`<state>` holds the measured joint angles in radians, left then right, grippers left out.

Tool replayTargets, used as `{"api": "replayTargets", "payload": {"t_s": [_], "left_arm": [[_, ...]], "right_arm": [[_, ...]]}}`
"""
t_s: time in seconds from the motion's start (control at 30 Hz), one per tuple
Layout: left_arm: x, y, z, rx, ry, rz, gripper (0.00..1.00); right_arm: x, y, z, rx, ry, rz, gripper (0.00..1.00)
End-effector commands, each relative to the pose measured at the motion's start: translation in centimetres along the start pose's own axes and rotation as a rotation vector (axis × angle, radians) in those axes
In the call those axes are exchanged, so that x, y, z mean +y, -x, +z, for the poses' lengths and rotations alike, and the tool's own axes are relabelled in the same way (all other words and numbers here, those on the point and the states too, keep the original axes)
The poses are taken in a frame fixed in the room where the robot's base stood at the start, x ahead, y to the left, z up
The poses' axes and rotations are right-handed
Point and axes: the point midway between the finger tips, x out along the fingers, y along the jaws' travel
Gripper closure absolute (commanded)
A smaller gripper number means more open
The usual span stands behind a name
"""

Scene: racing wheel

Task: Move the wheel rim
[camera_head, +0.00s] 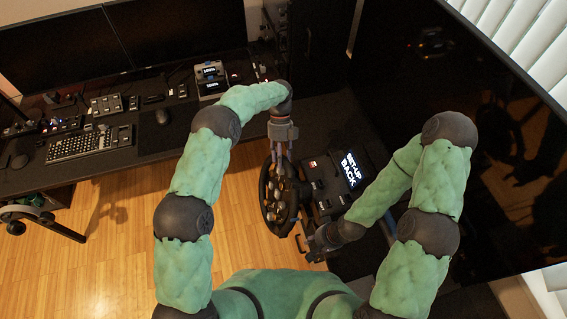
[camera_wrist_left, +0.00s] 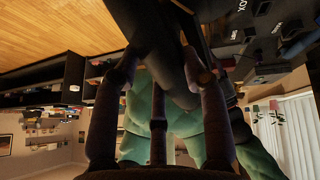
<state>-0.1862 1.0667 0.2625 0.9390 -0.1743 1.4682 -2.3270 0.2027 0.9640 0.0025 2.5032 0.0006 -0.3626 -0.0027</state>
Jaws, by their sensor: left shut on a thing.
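The black wheel rim (camera_head: 263,195) is mounted upright on the dark wheel base in the middle of the head view, with lighter controls at its hub. My left gripper (camera_head: 280,155) points down at the top of the rim and is shut on it. In the left wrist view, the dark rim (camera_wrist_left: 160,40) passes between the fingers of my left gripper (camera_wrist_left: 163,70). My right gripper (camera_head: 312,245) is low, just right of the rim's lower part. Its fingers are dark and small, so I cannot tell whether they are open.
A lit display (camera_head: 352,168) and control boxes stand right of the rim. A large dark screen (camera_head: 510,130) fills the right side. A desk with a keyboard (camera_head: 90,144), a mouse (camera_head: 162,116) and monitors (camera_head: 60,50) is at the left. The wooden floor (camera_head: 110,240) is mostly clear.

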Motion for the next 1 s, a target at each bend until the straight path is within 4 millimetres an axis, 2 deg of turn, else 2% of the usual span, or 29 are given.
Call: {"api": "replayTargets", "payload": {"t_s": [0.03, 0.3, 0.77, 0.8, 0.83, 0.87, 1.0], "left_arm": [[-0.09, -1.13, 0.42, 0.029, 0.003, 0.008, 1.00], [-0.03, -1.04, 1.14, 0.091, 0.014, 0.010, 1.00], [0.02, -1.10, 1.17, 0.102, 0.016, 0.014, 1.00], [0.02, -1.10, 1.18, 0.102, 0.016, 0.014, 0.45], [0.01, -1.11, 1.17, 0.102, 0.016, 0.014, 0.37], [0.02, -1.10, 1.17, 0.102, 0.016, 0.014, 0.32], [0.01, -0.87, 1.20, 0.099, 0.016, 0.011, 0.32]], "right_arm": [[0.24, -0.67, -0.02, 0.000, 0.000, 0.000, 0.60], [0.55, -1.54, -0.06, 0.000, 0.000, 0.000, 0.60], [0.56, -1.58, -0.07, 0.000, 0.000, 0.000, 0.60], [0.57, -1.58, -0.07, 0.000, 0.000, 0.000, 0.60], [0.57, -1.58, -0.07, 0.000, 0.000, 0.000, 0.60], [0.57, -1.58, -0.07, 0.000, 0.000, 0.000, 0.60], [0.56, -1.58, -0.07, 0.000, 0.000, 0.000, 0.60]]}}
